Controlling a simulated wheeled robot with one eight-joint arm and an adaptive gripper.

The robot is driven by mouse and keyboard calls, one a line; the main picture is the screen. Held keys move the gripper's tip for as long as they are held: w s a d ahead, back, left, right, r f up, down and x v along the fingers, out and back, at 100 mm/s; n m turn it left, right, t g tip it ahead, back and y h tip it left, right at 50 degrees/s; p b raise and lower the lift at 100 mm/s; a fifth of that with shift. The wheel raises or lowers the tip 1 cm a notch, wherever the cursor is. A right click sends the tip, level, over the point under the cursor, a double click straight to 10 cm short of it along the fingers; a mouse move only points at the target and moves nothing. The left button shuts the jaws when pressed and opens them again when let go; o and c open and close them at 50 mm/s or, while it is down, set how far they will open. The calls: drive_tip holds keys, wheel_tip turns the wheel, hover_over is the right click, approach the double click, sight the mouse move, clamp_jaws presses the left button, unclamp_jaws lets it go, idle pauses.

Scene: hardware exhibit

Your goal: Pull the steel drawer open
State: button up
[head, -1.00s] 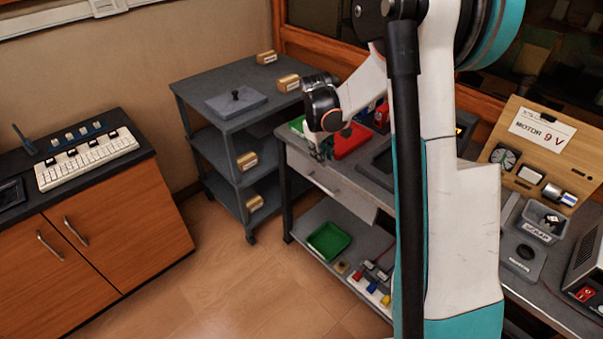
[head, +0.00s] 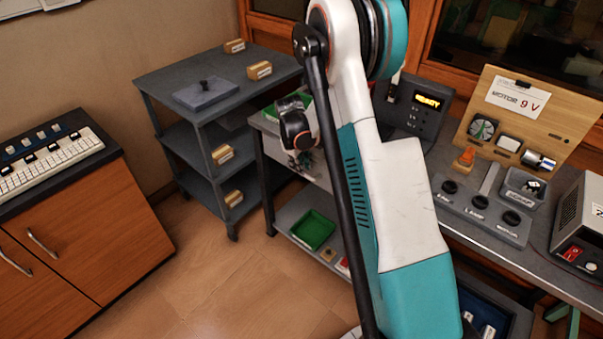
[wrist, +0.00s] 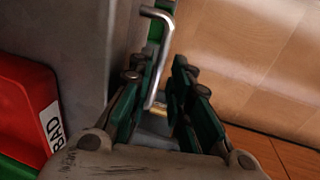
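The steel drawer (head: 322,174) sits under the grey bench top, mostly hidden behind my arm in the head view. Its pale grey front (wrist: 126,45) runs along the left of my gripper in the wrist view. A bent metal bar handle (wrist: 164,50) stands out from it and lies between my fingers. My gripper (wrist: 165,85) is open, with dark green pads apart on either side of the handle; I cannot make out contact. In the head view my gripper (head: 303,162) is small and partly hidden at the drawer front.
A red tray labelled BAD (wrist: 30,115) stands on the bench beside the gripper. A green tray (head: 313,230) is on the lower shelf. A grey shelf cart (head: 215,75) stands left of the bench. Wooden floor (head: 215,275) is clear in front.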

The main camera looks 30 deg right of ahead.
drive_tip(key=shift+w+d+f+b, duration=0.1)
drive_tip(key=shift+f+b, duration=0.05)
drive_tip(key=shift+f, duration=0.45)
drive_tip(key=shift+d+f+b, duration=0.1)
drive_tip(key=shift+f+b, duration=0.05)
drive_tip(key=shift+f, duration=0.45)
clamp_jaws()
